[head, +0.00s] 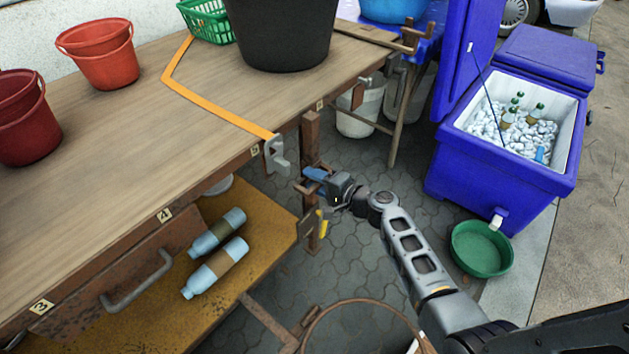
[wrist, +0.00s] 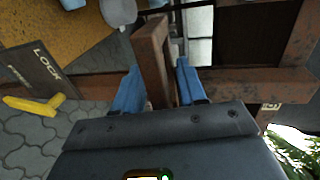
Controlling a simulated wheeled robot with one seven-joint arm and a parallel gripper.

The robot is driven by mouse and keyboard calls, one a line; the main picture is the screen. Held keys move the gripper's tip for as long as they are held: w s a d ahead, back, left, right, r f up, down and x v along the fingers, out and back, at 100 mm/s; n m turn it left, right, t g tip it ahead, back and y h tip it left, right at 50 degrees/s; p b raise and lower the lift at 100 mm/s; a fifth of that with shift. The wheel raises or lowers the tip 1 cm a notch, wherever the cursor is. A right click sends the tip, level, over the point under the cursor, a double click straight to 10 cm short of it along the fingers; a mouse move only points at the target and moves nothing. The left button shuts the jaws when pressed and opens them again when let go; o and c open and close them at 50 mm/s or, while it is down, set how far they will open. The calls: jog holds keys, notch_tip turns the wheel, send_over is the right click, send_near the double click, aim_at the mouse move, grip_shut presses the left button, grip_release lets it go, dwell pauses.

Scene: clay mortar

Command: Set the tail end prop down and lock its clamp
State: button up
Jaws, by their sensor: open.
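A rusty brown upright post, which looks like the tail end prop (head: 311,136), stands by the bench's near right corner in the head view. I cannot tell whether its foot bears on the paving. My gripper (head: 314,180) is at its upper half with blue fingers. In the wrist view the open fingers (wrist: 160,85) stand on either side of a rusty bar (wrist: 150,50), with no clear grip on it. The clamp's yellow lever (head: 322,222) hangs below the gripper. In the wrist view the yellow lever (wrist: 36,104) lies by a dark plate marked LOCK (wrist: 45,75).
The workbench (head: 110,130) has a lower shelf with two bottles (head: 217,233). A round hoop-like rim (head: 365,302) is below my arm. A blue cooler (head: 500,150) and green basin (head: 482,250) stand right.

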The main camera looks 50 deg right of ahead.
jog(key=shift+c, duration=0.2)
grip_shut()
dwell(0.5)
